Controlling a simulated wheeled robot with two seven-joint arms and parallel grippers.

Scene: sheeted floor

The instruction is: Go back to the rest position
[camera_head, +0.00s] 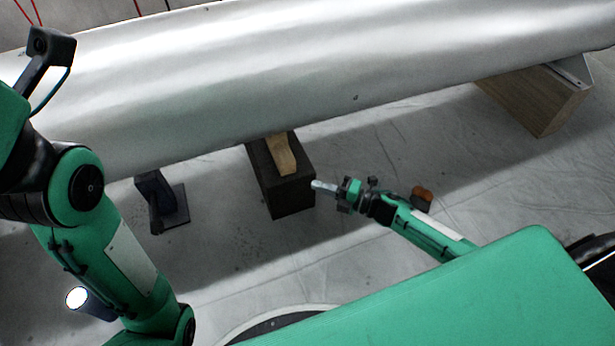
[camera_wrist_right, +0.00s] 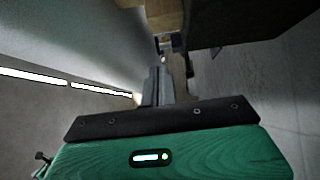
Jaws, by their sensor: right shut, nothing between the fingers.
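My right gripper (camera_head: 324,187) is low over the sheeted floor, to the right of a dark block in the head view. Its fingers are shut with nothing between them. In the right wrist view the closed fingers (camera_wrist_right: 157,88) point away from the camera, with a dark block beyond them at the upper right. My left arm (camera_head: 85,220) rises along the left side of the head view. I cannot make out its gripper fingers there.
A long silvery curved body (camera_head: 300,65) spans the back. Under it are a dark block (camera_head: 290,196) with a wooden wedge (camera_head: 281,153), a dark stand (camera_head: 165,203) and a wooden support (camera_head: 537,98).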

